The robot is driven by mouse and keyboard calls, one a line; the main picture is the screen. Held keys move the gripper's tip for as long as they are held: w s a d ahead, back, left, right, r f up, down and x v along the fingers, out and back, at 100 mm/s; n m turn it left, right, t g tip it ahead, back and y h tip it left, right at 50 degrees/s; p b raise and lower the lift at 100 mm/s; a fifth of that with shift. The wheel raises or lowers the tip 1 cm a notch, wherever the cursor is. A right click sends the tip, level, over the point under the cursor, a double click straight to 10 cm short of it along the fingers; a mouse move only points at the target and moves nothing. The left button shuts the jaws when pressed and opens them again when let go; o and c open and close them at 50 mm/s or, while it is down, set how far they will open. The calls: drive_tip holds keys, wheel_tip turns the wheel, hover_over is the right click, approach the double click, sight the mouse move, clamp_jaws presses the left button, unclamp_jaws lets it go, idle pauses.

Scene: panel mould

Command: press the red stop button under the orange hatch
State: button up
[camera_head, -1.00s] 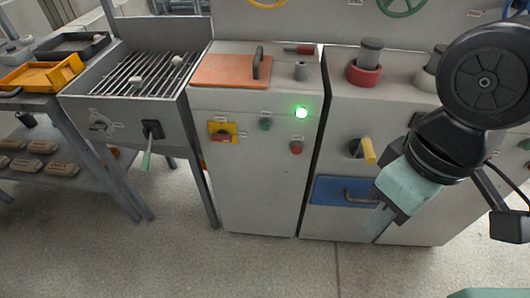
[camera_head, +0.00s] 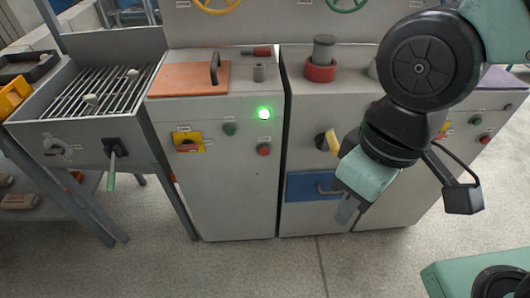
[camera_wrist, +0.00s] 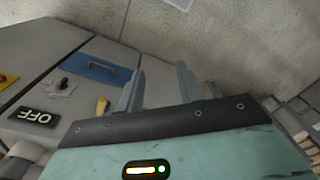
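The orange hatch (camera_head: 172,80) lies closed on top of a grey cabinet, with a dark upright handle (camera_head: 214,68). A red button (camera_head: 264,149) is on the cabinet's front face, below and right of the hatch. A green button (camera_head: 229,129) is up and left of it, and a lit green lamp (camera_head: 264,113) is above it. My gripper (camera_head: 347,210) points down in front of the neighbouring cabinet, right of the red button and apart from it. In the wrist view my gripper (camera_wrist: 160,85) has its fingers apart with nothing between them. The red button cannot be made out there.
A yellow lever (camera_head: 333,141) and a blue drawer (camera_head: 310,186) are close to my gripper. A yellow plate with a switch (camera_head: 188,142) is left of the buttons.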

clamp_jaws()
idle(1.6)
